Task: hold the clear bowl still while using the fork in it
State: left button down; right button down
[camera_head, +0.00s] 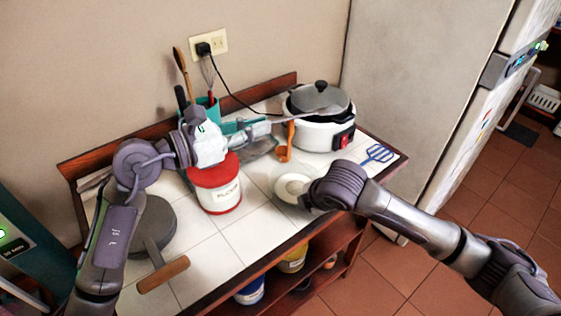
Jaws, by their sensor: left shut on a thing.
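The clear bowl (289,187) looks like a pale round dish on the tiled top, right of the red-lidded canister. My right gripper (306,202) is at the bowl's right edge. Its fingers are mostly hidden by my wrist, so I cannot tell if it grips the rim. My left gripper (268,125) is above the back of the counter, past the canister. It is shut on a thin grey utensil (299,117), likely the fork, which points right across the cooker's front. The fork's tines are too small to make out. It is apart from the bowl.
A white cooker (322,131) with a dark lid stands behind the bowl. An orange utensil (286,144) is beside it. A blue spatula (378,154) lies at right. A red-lidded canister (219,192) and a pan (150,224) are left.

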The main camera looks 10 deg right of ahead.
pick_arm(q)
jog(key=w+a+r+m+g+y, duration=0.2)
jog(key=w+g+y, duration=0.3)
jog(key=g+y, duration=0.25)
notch_tip(320, 180, down, 10)
jog(key=shift+s, duration=0.15)
dwell(0.8)
jog(key=shift+t, duration=0.25)
